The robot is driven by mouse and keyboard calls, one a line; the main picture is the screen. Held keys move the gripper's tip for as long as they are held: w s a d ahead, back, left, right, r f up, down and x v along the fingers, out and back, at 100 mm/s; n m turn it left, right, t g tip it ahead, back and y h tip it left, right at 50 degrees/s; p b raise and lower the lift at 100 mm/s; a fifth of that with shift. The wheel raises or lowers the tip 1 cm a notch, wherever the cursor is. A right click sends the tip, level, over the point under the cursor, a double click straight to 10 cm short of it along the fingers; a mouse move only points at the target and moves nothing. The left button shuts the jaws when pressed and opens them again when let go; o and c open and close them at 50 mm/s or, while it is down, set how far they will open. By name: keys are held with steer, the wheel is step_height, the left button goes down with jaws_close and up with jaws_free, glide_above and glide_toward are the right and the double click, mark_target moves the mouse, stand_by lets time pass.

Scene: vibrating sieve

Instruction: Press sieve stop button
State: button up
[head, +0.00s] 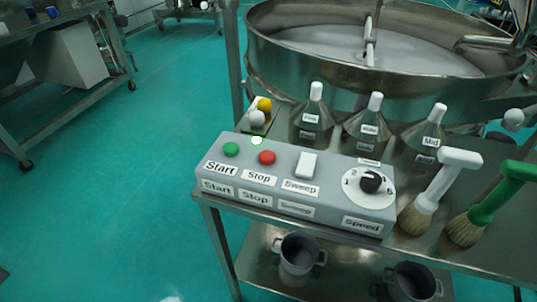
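The grey control box (285,187) sits on the near edge of the metal table, in front of the sieve. Its red button (267,157) is above the label "Stop" and stands clear and uncovered. The green button (231,149) is to its left above "Start". A white rocker switch (306,164) is to its right above "Sweep". A black speed knob (370,182) with a numbered dial is at the box's right end. The large round steel sieve (380,60) stands behind. My gripper is not in view.
Dark pots (299,254) stand on the lower shelf. The green floor (110,215) at left is clear.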

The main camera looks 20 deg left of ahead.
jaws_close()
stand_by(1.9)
